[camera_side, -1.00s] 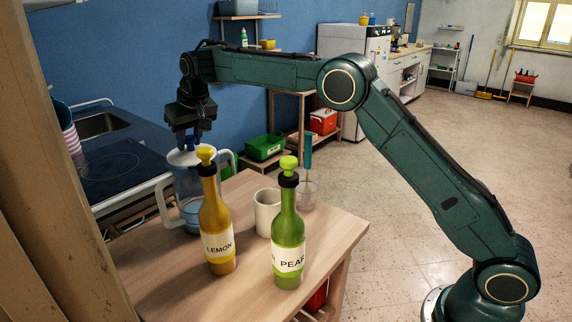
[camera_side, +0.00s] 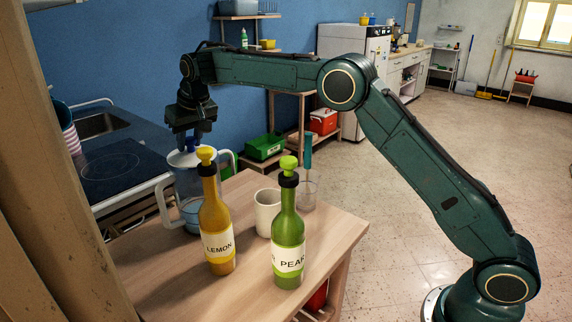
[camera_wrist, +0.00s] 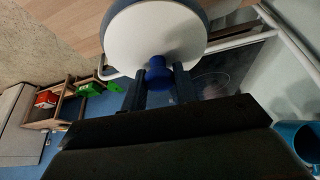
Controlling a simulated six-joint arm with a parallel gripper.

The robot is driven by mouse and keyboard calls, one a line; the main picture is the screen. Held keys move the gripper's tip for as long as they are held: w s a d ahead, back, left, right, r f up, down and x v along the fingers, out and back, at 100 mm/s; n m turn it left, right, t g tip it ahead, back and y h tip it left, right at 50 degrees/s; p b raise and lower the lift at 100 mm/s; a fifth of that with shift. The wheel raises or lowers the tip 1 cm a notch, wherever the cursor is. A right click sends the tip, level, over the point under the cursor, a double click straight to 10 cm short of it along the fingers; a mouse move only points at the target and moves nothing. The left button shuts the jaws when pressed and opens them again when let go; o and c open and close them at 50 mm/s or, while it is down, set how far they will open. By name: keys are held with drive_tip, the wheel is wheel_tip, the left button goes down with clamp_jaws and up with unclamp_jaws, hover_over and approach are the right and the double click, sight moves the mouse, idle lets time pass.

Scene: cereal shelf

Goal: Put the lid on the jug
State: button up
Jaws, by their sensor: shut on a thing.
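The jug (camera_side: 187,193) is clear with a white handle and stands upright on the wooden table, partly hidden behind the yellow LEMON bottle in the side view. My gripper (camera_side: 189,141) is directly above it, pointing down. In the wrist view my gripper (camera_wrist: 160,84) is shut on the blue knob of the lid (camera_wrist: 155,40), a round white disc. In the side view the lid (camera_side: 184,158) is at the jug's mouth. I cannot tell whether it is fully seated on the rim.
The LEMON bottle (camera_side: 216,225) and the green PEAR bottle (camera_side: 288,240) stand in front of the jug. A white mug (camera_side: 267,212) and a clear cup (camera_side: 307,194) holding a teal-handled tool stand to the right. The table's right front (camera_side: 325,250) is clear.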

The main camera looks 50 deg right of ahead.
drive_tip(key=o, duration=1.5)
drive_tip(key=shift+o, duration=0.2)
drive_tip(key=shift+r, duration=2.25)
drive_tip(key=shift+c, duration=0.5)
clamp_jaws()
drive_tip(key=shift+f, duration=0.95)
